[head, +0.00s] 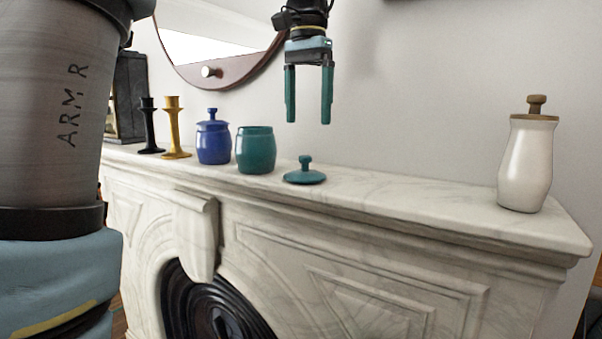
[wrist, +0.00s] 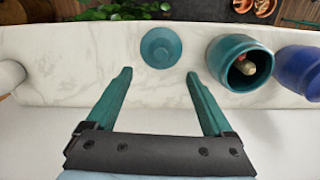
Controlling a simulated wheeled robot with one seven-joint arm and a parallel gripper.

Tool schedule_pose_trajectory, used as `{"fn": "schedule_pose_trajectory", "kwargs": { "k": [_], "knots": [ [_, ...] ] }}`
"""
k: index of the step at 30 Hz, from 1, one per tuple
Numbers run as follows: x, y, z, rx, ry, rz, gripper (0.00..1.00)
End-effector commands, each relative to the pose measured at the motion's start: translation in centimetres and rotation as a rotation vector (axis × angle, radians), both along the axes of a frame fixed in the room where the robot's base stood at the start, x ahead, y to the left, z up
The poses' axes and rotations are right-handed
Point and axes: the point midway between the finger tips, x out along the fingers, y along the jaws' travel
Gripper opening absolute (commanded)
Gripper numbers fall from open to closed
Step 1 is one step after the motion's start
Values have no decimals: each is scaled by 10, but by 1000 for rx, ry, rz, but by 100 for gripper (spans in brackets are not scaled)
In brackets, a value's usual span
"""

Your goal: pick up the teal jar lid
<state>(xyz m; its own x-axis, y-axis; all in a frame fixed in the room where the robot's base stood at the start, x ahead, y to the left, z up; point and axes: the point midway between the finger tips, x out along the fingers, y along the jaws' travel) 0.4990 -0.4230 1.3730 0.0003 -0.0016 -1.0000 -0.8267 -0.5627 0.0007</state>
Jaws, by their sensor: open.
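The teal jar lid (head: 305,174) lies on the marble mantel, knob up, just right of the open teal jar (head: 256,150). My gripper (head: 309,122) is open and empty above the mantel, with its teal fingers pointing down, higher than the lid and apart from it. In the wrist view the lid (wrist: 161,47) shows ahead of the gap between the fingertips (wrist: 160,73). The teal jar (wrist: 240,64) stands to its right there, with something small inside that I cannot make out.
A blue lidded jar (head: 213,140), a yellow candlestick (head: 174,128) and a black candlestick (head: 149,127) stand left of the teal jar. A white jar with a wooden knob (head: 527,155) stands at the right. The mantel (head: 420,195) between lid and white jar is clear.

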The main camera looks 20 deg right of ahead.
Motion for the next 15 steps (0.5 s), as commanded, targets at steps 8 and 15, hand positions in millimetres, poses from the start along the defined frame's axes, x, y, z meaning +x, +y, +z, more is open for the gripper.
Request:
{"fn": "schedule_pose_trajectory", "kwargs": {
  "k": [8, 15],
  "knots": [
    [-1, 1, -37, 1, 1, 3, 86],
    [-1, 3, -55, 2, 2, 4, 86]
  ]
}}
